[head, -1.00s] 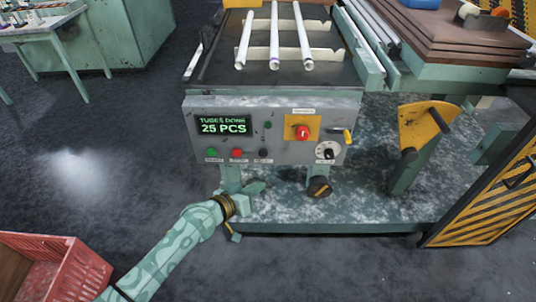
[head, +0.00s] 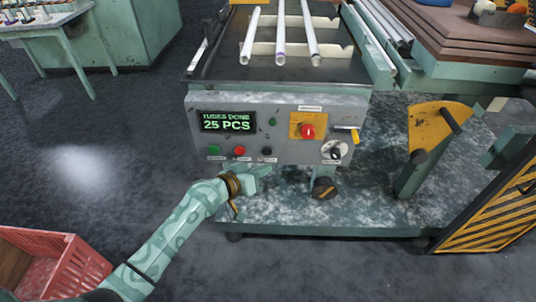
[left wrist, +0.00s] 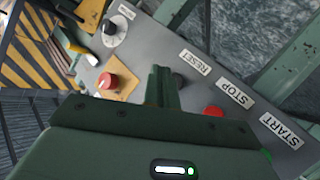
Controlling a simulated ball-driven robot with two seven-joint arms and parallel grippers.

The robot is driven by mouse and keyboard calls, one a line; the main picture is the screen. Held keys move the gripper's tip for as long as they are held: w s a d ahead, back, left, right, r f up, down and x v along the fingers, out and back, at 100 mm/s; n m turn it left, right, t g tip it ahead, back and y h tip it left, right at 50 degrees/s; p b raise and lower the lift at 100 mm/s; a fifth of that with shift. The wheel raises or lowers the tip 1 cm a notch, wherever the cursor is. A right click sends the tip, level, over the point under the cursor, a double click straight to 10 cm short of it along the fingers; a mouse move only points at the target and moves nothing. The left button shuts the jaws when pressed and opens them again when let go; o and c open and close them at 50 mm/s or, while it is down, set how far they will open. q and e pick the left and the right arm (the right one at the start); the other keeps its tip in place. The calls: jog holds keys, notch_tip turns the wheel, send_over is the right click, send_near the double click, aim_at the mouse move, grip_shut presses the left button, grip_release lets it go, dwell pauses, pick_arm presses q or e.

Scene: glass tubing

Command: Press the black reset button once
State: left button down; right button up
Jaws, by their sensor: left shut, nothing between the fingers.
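The black reset button (head: 265,151) is at the lower edge of the grey control panel (head: 278,102), right of the red button. In the left wrist view the black button (left wrist: 179,81) shows as a dark knob beside my fingers, partly hidden, by the RESET label (left wrist: 195,62). My left gripper (head: 263,171) is shut and empty, just below that button in the head view. Its closed fingers (left wrist: 161,82) point at the panel in the left wrist view. I cannot tell whether they touch it. My right gripper is in neither view.
A red stop button (head: 239,151) and green start button (head: 214,150) sit left of the black one. A red knob (head: 308,131) on a yellow plate and a dial (head: 334,150) sit to the right. The display (head: 228,121) reads 25 PCS. White tubes (head: 281,35) lie above.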

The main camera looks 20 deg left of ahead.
aim_at(272, 153)
pick_arm(q)
jog(key=shift+w+a+b, duration=0.25)
jog(key=shift+w, duration=0.55)
jog(key=shift+w+a+b, duration=0.2)
jog(key=shift+w+b, duration=0.05)
jog(key=shift+w, duration=0.5)
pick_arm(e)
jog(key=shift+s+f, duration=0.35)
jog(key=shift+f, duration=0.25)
pick_arm(q)
jog(key=shift+w+a, duration=0.15)
jog(key=shift+w, duration=0.25)
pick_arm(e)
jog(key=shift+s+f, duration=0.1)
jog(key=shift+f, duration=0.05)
